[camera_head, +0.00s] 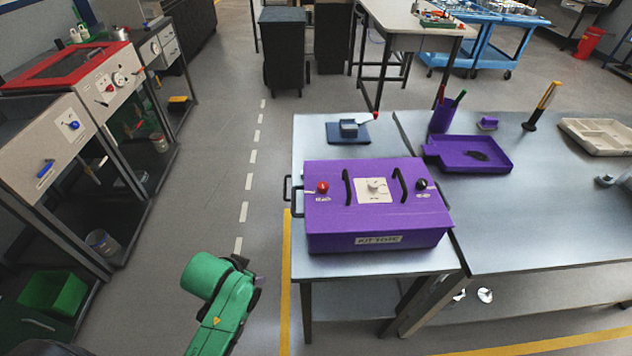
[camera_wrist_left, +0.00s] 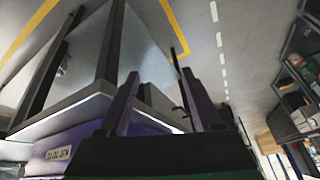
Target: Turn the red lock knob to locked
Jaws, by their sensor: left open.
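A purple housing (camera_head: 330,220) with a front label sits on the grey table. The red lock knob (camera_head: 322,187) is at the left of its top, above a small label; its setting is too small to tell. A black knob (camera_head: 421,185) is at the right, and a pale plate with a dial (camera_head: 375,190) lies between two black handles. My left gripper (camera_head: 252,270), on a green arm, is in the air left of the table, apart from the housing. It is open and empty in the left wrist view (camera_wrist_left: 160,108), where part of the purple housing (camera_wrist_left: 105,145) shows. My right gripper is out of view.
A purple tray (camera_head: 470,153) and a screwdriver (camera_head: 541,106) are on the right table (camera_head: 530,220). Grey machines with red trim (camera_head: 65,65) stand at left. The floor between is clear.

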